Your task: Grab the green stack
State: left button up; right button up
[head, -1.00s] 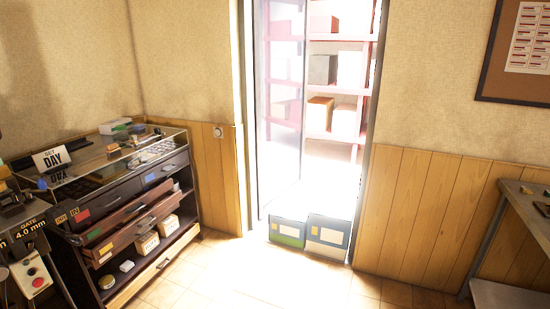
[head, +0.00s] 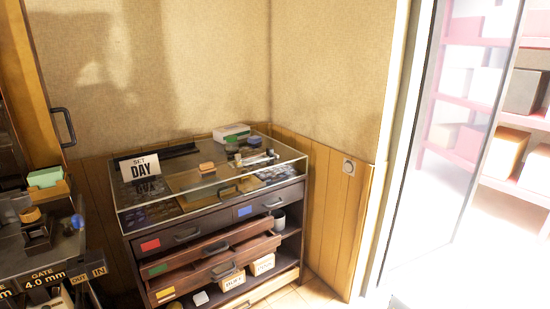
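A green stack (head: 45,177) sits at the left of the head view, in or on a small tan holder (head: 48,193) on a dark work surface. Its separate layers are too small to make out. Neither of my grippers is in view.
A machine with a "GATE 4.0 mm" label (head: 46,279) stands at lower left. A bright doorway with shelves (head: 465,42) is at right.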

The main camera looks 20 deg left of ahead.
aim_at(43, 179)
jog(key=i+u, duration=0.5)
jog(key=i+l+u, duration=0.2)
jog(key=u, duration=0.3)
jog(key=i+l+u, duration=0.5)
jog(key=k+j, duration=0.05)
